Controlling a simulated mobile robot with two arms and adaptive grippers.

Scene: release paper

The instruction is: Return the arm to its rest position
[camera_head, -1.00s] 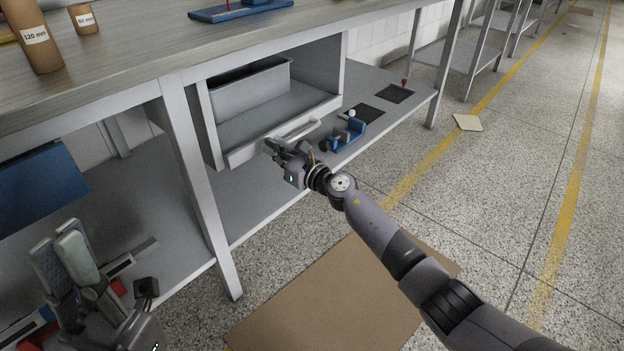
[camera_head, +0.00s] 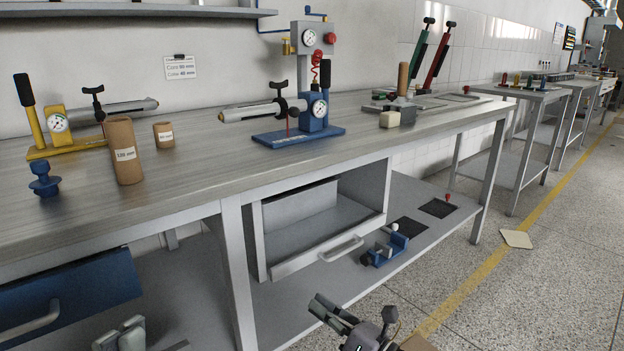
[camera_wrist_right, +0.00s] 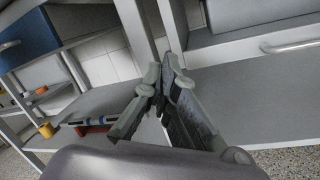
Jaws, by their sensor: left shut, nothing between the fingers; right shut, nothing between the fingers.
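My right gripper (camera_head: 332,314) is at the bottom middle of the head view, in front of the lower shelf and below the grey drawer (camera_head: 335,250). It is shut and empty. In the right wrist view its fingertips (camera_wrist_right: 172,72) meet, with the shelf (camera_wrist_right: 265,105) behind them. It is apart from the drawer handle (camera_head: 342,249). My left gripper (camera_head: 122,335) shows only in part at the bottom left of the head view, below the blue drawer (camera_head: 70,298). It is shut, and nothing shows in it.
The workbench (camera_head: 200,180) carries cardboard tubes (camera_head: 123,150), a blue press device (camera_head: 300,120) and a yellow gauge pump (camera_head: 60,130). A blue tool (camera_head: 386,246) lies on the lower shelf. A bench leg (camera_head: 238,275) stands between my grippers. The floor at right is largely clear.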

